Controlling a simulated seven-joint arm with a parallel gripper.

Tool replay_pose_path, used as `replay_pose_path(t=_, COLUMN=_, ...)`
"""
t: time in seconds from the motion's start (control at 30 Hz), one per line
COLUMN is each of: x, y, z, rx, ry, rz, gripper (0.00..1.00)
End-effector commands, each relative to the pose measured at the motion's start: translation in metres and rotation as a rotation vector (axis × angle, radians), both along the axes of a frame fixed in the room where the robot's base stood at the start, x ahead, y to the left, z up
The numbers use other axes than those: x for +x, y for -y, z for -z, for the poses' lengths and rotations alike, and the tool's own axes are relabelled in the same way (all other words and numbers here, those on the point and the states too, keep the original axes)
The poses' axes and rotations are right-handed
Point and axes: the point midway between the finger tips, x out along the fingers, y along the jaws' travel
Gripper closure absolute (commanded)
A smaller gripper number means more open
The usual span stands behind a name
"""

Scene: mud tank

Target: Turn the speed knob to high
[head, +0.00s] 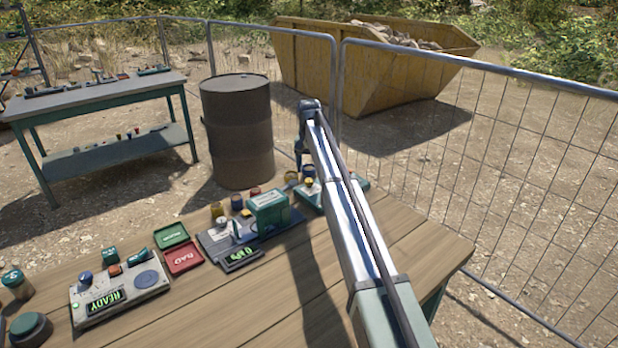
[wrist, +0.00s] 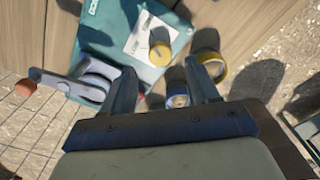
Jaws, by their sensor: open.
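In the wrist view, a teal panel (wrist: 118,38) carries a white printed card (wrist: 146,36) and a round yellow knob (wrist: 160,51) on it. The knob looks like the speed knob, but the lettering is too small to read. My gripper (wrist: 160,70) is open over the panel's near edge, with the yellow knob just beyond the fingertips. A blue-rimmed round part (wrist: 177,98) shows between the fingers, lower down. In the head view the teal unit (head: 351,189) is at the far edge of the wooden table, partly hidden by my arm.
A crank (wrist: 85,85) with an orange handle and a yellow ring (wrist: 211,66) flank the fingers. A teal box (head: 268,210), red tray (head: 183,258) and READY console (head: 118,293) stand left on the table (head: 290,310). A barrel (head: 237,130) and mesh fence stand behind.

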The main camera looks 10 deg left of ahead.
Motion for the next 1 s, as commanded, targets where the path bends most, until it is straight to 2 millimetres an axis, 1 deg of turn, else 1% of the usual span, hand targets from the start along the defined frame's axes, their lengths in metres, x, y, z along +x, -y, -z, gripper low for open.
replay_pose_path(t=0.03, x=-0.001, y=0.0, z=0.01, rx=-0.001, ry=-0.001, rz=0.0, gripper=0.4)
replay_pose_path(t=0.1, x=-0.001, y=0.0, z=0.019, rx=-0.001, ry=-0.002, rz=0.0, gripper=0.4)
replay_pose_path(t=0.3, x=0.0, y=0.0, z=0.038, rx=0.0, ry=0.0, rz=0.0, gripper=0.4)
replay_pose_path(t=0.5, x=0.0, y=0.0, z=0.045, rx=0.0, ry=0.0, rz=0.0, gripper=0.4)
replay_pose_path(t=0.73, x=0.0, y=0.0, z=0.045, rx=0.0, ry=0.0, rz=0.0, gripper=0.4)
replay_pose_path(t=0.77, x=0.0, y=0.0, z=0.045, rx=0.0, ry=0.0, rz=0.0, gripper=0.42)
replay_pose_path(t=1.0, x=0.0, y=0.0, z=0.044, rx=0.0, ry=0.0, rz=0.0, gripper=0.65)
